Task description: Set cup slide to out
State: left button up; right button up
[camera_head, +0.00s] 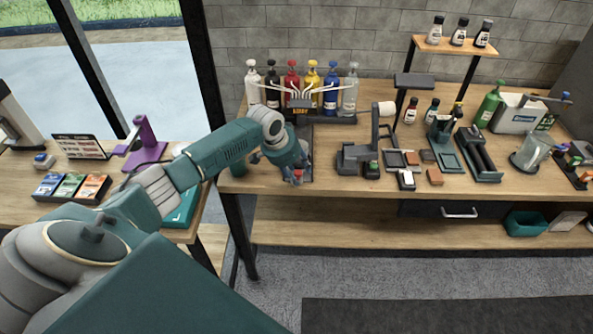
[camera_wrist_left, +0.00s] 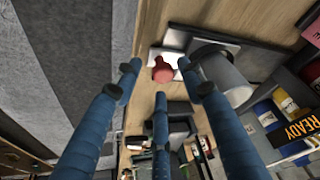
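A red knob (camera_wrist_left: 163,70) sits on a pale plate (camera_wrist_left: 215,45) at the counter's front edge in the left wrist view. A grey cylindrical cup (camera_wrist_left: 230,88) stands right beside it. In the head view only a small red spot (camera_head: 298,174) of the knob shows; my left gripper hides most of the plate and cup. My left gripper (camera_head: 295,179) is low over that front edge. In the left wrist view (camera_wrist_left: 160,74) its blue fingers are spread apart around the knob, and I see no clear contact. My right gripper is not in view.
Several coloured bottles (camera_head: 312,83) and a lit sign (camera_head: 300,111) stand behind my left gripper. A dark stand with a white roll (camera_head: 384,108) is to its right. A side table (camera_head: 30,205) with colour cards is at left. Open floor lies in front.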

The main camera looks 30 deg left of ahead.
pick_arm(q)
jog(key=shift+a, duration=0.1)
jog(key=d+v, duration=0.1)
jog(key=v, duration=1.1)
jog(key=shift+a, duration=0.35)
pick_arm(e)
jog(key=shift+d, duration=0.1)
pick_arm(q)
jog(key=shift+f, duration=0.1)
